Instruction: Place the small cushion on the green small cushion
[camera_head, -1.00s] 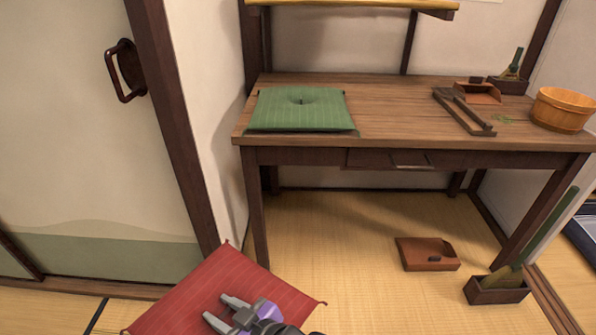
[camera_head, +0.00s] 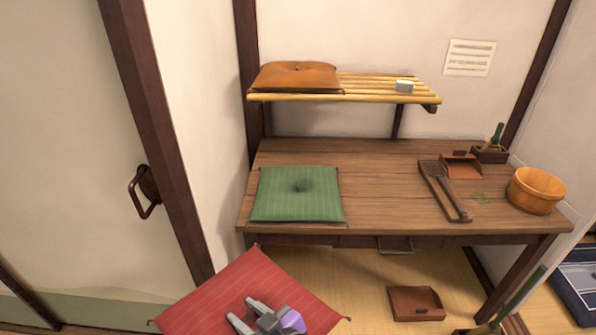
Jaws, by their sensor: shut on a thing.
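A red small cushion (camera_head: 218,300) is at the bottom of the view, in front of the desk and apart from it. My gripper (camera_head: 240,312) is over the red cushion and shut on it; the exact spot where the fingertips pinch it is hard to make out. The green small cushion (camera_head: 298,194) lies flat on the left part of the wooden desk (camera_head: 385,190), with nothing on it. It is farther from me than the red cushion and up and to the right of it in the picture.
An orange-brown cushion (camera_head: 295,77) lies on the slatted shelf (camera_head: 375,90) above the desk. Wooden tongs (camera_head: 443,190), a dustpan (camera_head: 461,166) and a wooden tub (camera_head: 536,190) stand on the desk's right. Another dustpan (camera_head: 416,303) is on the floor. A sliding door (camera_head: 60,150) is at left.

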